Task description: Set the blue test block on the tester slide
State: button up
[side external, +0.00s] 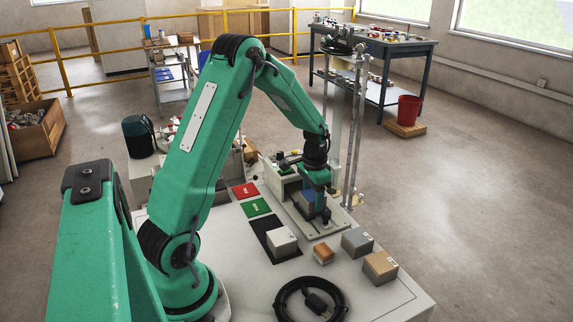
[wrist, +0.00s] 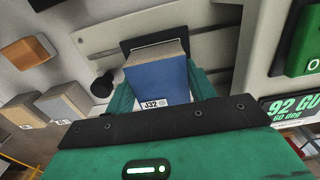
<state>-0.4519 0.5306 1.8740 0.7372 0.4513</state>
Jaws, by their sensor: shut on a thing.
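The blue test block (wrist: 160,78), with a label reading J32, is between the green fingers of my gripper (wrist: 163,90) in the wrist view. My gripper is shut on it. In the side view my gripper (side external: 315,203) points down over the tester's pale base (side external: 322,230), and the blue block (side external: 307,197) shows partly behind the fingers. The pale, grooved tester surface (wrist: 215,40) lies beneath the block in the wrist view, with a black frame (wrist: 133,47) at the block's far end. I cannot tell whether the block touches the slide.
A white-topped block (side external: 281,241) sits on a black mat beside red (side external: 245,190) and green (side external: 256,207) cards. An orange-brown block (side external: 323,253), a grey block (side external: 357,242) and a tan block (side external: 380,267) stand right. A coiled black cable (side external: 310,300) lies in front. Metal posts (side external: 354,140) rise behind my gripper.

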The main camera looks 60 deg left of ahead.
jog(key=shift+f, duration=0.1)
jog(key=o, duration=1.7)
jog(key=shift+r, duration=2.95)
jog(key=shift+r, duration=0.1)
